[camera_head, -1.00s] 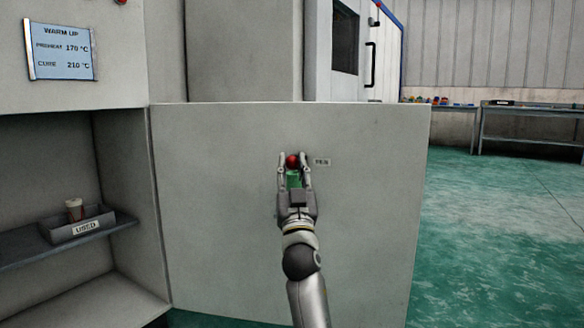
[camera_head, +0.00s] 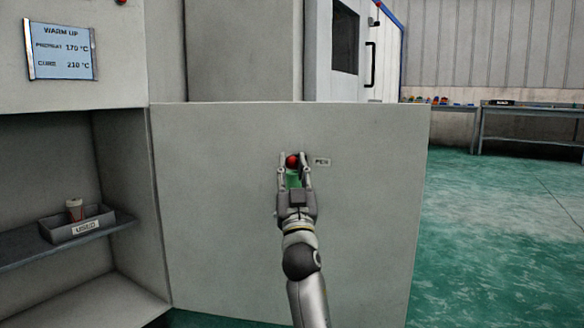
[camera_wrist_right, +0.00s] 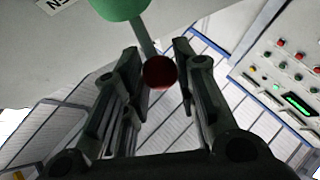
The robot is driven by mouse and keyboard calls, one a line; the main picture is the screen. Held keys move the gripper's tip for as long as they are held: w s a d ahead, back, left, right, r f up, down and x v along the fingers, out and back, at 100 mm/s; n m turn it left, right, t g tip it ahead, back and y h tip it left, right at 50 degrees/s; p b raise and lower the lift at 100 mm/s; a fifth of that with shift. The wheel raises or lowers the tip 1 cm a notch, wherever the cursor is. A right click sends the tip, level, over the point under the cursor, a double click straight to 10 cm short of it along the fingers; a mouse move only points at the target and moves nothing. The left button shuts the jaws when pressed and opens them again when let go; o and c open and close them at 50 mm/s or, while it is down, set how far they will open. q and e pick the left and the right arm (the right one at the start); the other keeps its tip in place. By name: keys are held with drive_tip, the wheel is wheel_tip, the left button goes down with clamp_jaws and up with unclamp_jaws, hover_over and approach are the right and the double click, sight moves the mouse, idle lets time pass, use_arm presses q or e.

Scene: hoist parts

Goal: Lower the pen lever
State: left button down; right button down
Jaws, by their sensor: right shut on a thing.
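The pen lever has a red ball knob (camera_head: 292,160) in front of the large grey panel (camera_head: 220,200), beside a small PEN label (camera_head: 322,162). In the right wrist view, the red knob (camera_wrist_right: 160,72) sits at the end of a thin grey rod (camera_wrist_right: 146,38) that comes from a green mount (camera_wrist_right: 120,8). My right gripper (camera_head: 293,157) reaches up to the panel with its fingers on both sides of the knob, shut on it. The gripper's body hides part of the green mount. My left gripper is not in view.
A shelf (camera_head: 20,248) at the left holds a grey tray (camera_head: 92,228) marked USED with a small cup (camera_head: 74,210). A WARM UP screen (camera_head: 60,50) is above. Green floor (camera_head: 500,230) is clear to the right, with workbenches (camera_head: 530,112) behind.

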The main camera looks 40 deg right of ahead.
drive_tip(key=shift+w+d+f+g, duration=0.3)
drive_tip(key=shift+d+f, duration=0.1)
drive_tip(key=shift+f, duration=0.3)
drive_tip(key=c, duration=1.4)
unclamp_jaws()
drive_tip(key=shift+w+f, duration=0.1)
drive_tip(key=shift+f, duration=0.05)
drive_tip(key=shift+c, duration=0.2)
drive_tip(key=shift+o, duration=1.4)
drive_tip(key=shift+w+d+f, duration=0.1)
drive_tip(key=shift+d, duration=0.05)
drive_tip(key=shift+o, duration=0.2)
drive_tip(key=shift+r, duration=0.25)
drive_tip(key=shift+a, duration=0.2)
drive_tip(key=shift+s+a+f, duration=0.1)
drive_tip(key=shift+s+f, duration=0.05)
drive_tip(key=shift+s, duration=0.1)
drive_tip(key=v, duration=0.7)
